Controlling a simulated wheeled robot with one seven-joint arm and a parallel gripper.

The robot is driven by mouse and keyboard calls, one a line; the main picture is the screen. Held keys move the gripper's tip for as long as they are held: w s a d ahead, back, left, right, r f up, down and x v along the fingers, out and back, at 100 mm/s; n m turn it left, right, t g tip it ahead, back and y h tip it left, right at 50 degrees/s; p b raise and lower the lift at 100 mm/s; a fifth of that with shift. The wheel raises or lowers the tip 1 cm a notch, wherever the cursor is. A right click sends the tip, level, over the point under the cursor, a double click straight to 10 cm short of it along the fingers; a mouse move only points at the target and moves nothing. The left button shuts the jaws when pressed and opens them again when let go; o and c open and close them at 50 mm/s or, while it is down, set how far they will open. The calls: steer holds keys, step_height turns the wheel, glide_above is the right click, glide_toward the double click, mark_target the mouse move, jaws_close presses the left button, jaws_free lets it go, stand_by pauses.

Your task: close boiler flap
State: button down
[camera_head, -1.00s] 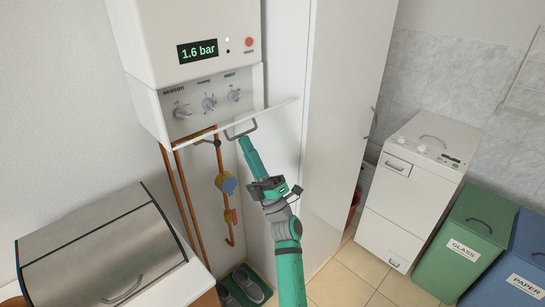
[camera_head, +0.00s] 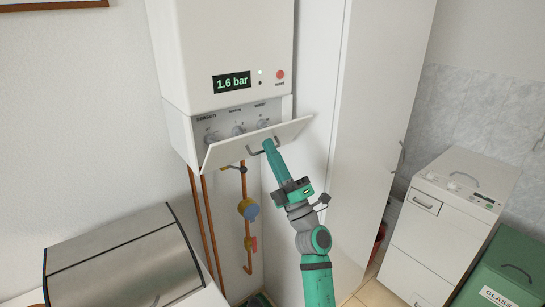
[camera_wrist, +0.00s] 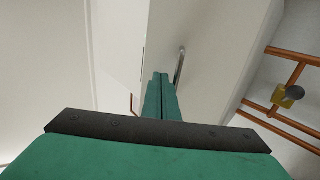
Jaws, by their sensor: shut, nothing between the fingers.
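The white boiler (camera_head: 222,50) hangs on the wall, with a display reading 1.6 bar. Its flap (camera_head: 225,152) is hinged at the bottom and stands part-way open, tilted outward, with the control knobs (camera_head: 237,130) still visible behind it. A grey bar handle (camera_head: 257,150) is on the flap's outer face; it also shows in the wrist view (camera_wrist: 180,66). My gripper (camera_head: 269,146) is shut and empty, its fingertips at the flap's outer face beside the handle. In the wrist view, the closed green fingers (camera_wrist: 160,90) point at the flap's underside. Exact contact is hard to tell.
A tall white cabinet (camera_head: 375,120) stands close on the right. A steel bread box (camera_head: 125,265) is at the lower left. A white washing machine (camera_head: 440,220) and green bin (camera_head: 510,270) stand at right.

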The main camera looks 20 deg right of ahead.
steer(key=shift+x, duration=0.8)
steer(key=shift+s, duration=0.1)
stand_by(0.8)
steer(key=shift+s+d+f, duration=0.25)
steer(key=shift+s, duration=0.15)
steer(key=shift+s+d+f+g+h, duration=0.25)
steer(key=shift+s+d+f+g, duration=0.75)
steer(key=shift+s+f, duration=1.7)
steer(key=shift+s+d+f+g+h, duration=0.25)
steer(key=shift+s+d+f+g, duration=1)
steer(key=shift+s, duration=2.55)
steer(key=x, duration=1.4)
